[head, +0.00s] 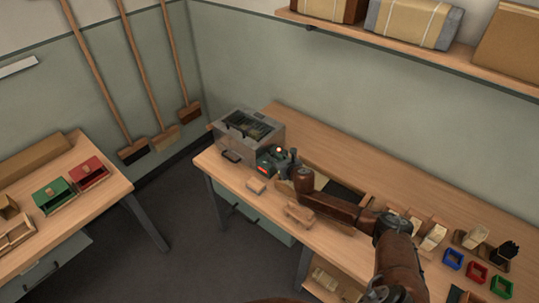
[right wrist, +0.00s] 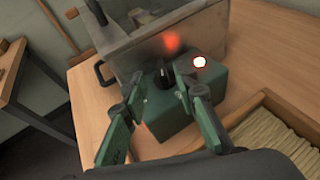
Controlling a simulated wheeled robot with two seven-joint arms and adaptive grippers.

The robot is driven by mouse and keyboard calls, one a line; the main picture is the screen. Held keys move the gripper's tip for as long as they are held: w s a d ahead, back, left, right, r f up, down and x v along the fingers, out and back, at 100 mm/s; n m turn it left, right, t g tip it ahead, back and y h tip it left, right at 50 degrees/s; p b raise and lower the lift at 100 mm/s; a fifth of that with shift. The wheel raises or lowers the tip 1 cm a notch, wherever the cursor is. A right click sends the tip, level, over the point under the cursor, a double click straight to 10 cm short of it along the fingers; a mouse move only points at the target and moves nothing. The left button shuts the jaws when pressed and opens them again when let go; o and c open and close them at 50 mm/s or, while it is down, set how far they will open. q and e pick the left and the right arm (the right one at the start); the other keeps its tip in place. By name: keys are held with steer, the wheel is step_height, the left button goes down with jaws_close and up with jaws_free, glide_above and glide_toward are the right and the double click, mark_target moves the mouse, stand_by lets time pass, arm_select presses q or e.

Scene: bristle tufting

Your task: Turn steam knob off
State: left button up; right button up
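The steam knob (right wrist: 161,74) is a small dark knob on a green control box (right wrist: 180,105), which stands against the front of a grey metal steam box (right wrist: 150,55). A lit lamp (right wrist: 200,62) glows on the control box beside the knob. In the head view the control box (head: 266,165) is partly covered by my gripper, and I cannot make out the knob's setting. My right gripper (right wrist: 160,88) is open, its two green-padded fingers apart with the knob between and just beyond their tips. Contact cannot be told. My left gripper is not in view.
The steam box (head: 248,130) sits at the far left end of the wooden workbench (head: 330,140). A tray of bristles (right wrist: 275,135) lies right of the control box. Coloured bins (head: 476,271) stand farther right.

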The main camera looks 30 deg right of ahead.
mark_target(272, 154)
steer(key=x, duration=0.4)
steer(key=shift+s+f+b, duration=0.1)
steer(key=shift+f+b, duration=0.05)
steer(key=shift+b, duration=0.25)
steer(key=shift+w+d+f, duration=0.1)
steer(key=shift+w, duration=0.25)
steer(key=shift+s, duration=0.1)
steer(key=c, duration=0.5)
jaws_close()
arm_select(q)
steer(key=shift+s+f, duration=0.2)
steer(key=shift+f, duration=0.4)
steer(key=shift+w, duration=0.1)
